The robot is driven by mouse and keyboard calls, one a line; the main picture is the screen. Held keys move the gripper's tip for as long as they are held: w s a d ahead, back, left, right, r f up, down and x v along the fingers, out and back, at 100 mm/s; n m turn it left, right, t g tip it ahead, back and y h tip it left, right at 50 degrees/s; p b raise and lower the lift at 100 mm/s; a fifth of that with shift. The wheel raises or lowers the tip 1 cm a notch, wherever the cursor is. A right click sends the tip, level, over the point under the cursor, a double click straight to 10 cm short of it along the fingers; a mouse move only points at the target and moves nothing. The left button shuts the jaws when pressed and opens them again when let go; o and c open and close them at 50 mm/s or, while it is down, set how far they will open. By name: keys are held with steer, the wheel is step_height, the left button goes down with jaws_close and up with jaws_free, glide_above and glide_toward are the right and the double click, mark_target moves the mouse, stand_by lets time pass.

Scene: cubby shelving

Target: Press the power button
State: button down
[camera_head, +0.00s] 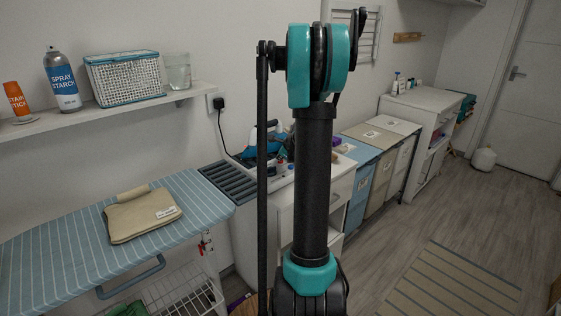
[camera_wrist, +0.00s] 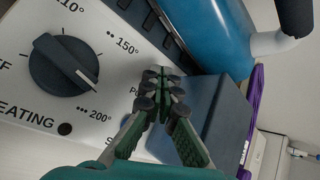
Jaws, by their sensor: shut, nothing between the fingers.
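The power button itself cannot be made out. In the wrist view a light control panel (camera_wrist: 105,75) carries a partly covered label starting with "P" beside my fingers. My gripper (camera_wrist: 163,75) is shut and empty, its fingertips over the panel near that label and hiding the area behind them. I cannot tell whether the tips touch the panel. A dark dial (camera_wrist: 63,65) with temperature marks sits left of the fingers. A dark round spot (camera_wrist: 65,129) is beside the word "HEATING". In the head view my arm hides the gripper.
A blue rounded body (camera_wrist: 215,35) and a slate-blue block (camera_wrist: 212,105) stand close right of my fingers. In the head view, the ironing board (camera_head: 60,235) holds folded cloth (camera_head: 141,213). Cabinets (camera_head: 412,115) line the wall. The floor at right is open, with a striped rug (camera_head: 450,280).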

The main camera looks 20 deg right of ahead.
steer(key=shift+r, duration=2.85)
steer(key=s+a+n, duration=0.6)
steer(key=n, duration=0.1)
steer(key=s+a+f+n+g, duration=0.1)
steer(key=s+a+n, duration=0.5)
steer(key=s+n, duration=0.1)
steer(key=s+a+f+n, duration=0.1)
steer(key=s+a+n, duration=0.5)
steer(key=n, duration=0.1)
steer(key=shift+s+a+f+n+g, duration=0.25)
steer(key=shift+a+n+g, duration=0.05)
steer(key=shift+n+g, duration=0.1)
steer(key=s+n, duration=0.1)
steer(key=s+a+f+n, duration=0.1)
steer(key=s+n, duration=0.1)
steer(key=s+a+n, duration=0.1)
steer(key=s+n, duration=0.1)
steer(key=shift+f, duration=0.3)
steer(key=s+f+g, duration=0.2)
steer(key=s+f, duration=0.4)
steer(key=s, duration=0.5)
steer(key=shift+f+g, duration=0.3)
steer(key=shift+g, duration=0.1)
steer(key=shift+d, duration=0.1)
